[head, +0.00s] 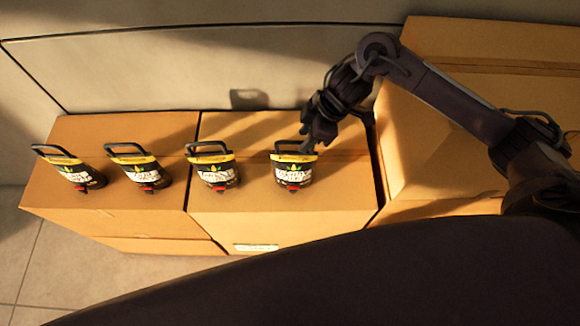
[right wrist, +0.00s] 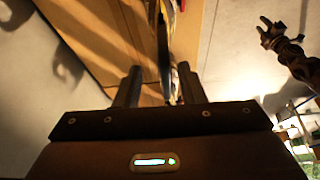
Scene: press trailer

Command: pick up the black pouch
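Several black pouches with yellow-topped labels, dark handles and red bits at the front stand in a row on cardboard boxes in the head view. The rightmost black pouch (head: 293,171) is beside my right gripper (head: 305,142), which reaches down at its upper right edge. In the right wrist view the two fingers of my right gripper (right wrist: 160,84) are apart, with a thin dark edge between them, likely the pouch seen edge-on; gaps show on both sides. My left gripper (right wrist: 266,34) seems to show small at the upper right there, its tips parted; it is outside the head view.
The other pouches (head: 213,171), (head: 139,170), (head: 72,171) stand to the left on the cardboard boxes (head: 250,222). A taller cardboard box (head: 420,150) stands right, under my right arm. A pale wall (head: 180,70) is close behind; tiled floor (head: 50,265) shows front left.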

